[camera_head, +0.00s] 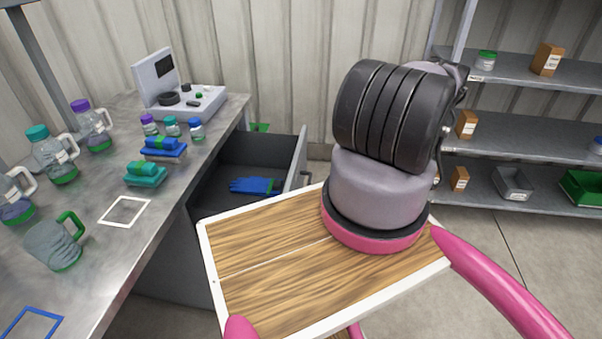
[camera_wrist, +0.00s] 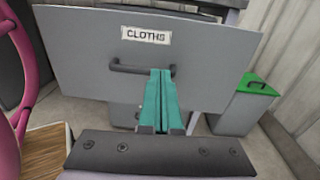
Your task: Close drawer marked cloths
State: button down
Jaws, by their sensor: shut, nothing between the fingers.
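The grey drawer front marked CLOTHS (camera_wrist: 215,55) fills the upper part of the wrist view, with its dark bar handle (camera_wrist: 140,69) below the label. In the head view the drawer (camera_head: 240,168) stands pulled out from under the bench, with a blue cloth or glove (camera_head: 254,186) inside. My gripper (camera_wrist: 163,75) has teal fingers, shut together and empty. Their tips overlap the right part of the handle in the wrist view; I cannot tell whether they touch it. In the head view the gripper is hidden behind my arm.
The metal bench (camera_head: 165,200) on the left holds jugs, small jars, folded cloths and a device (camera_head: 180,95). A grey bin with a green lid (camera_wrist: 243,100) stands right of the drawer in the wrist view. Shelves (camera_head: 520,145) stand at the right wall, with bare floor before them.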

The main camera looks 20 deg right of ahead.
jog(key=f+x, duration=0.1)
jog(key=x, duration=1.3)
jog(key=shift+a+m+t, duration=0.2)
jog(key=shift+m+t, duration=0.1)
jog(key=shift+m, duration=0.1)
jog(key=shift+f, duration=0.1)
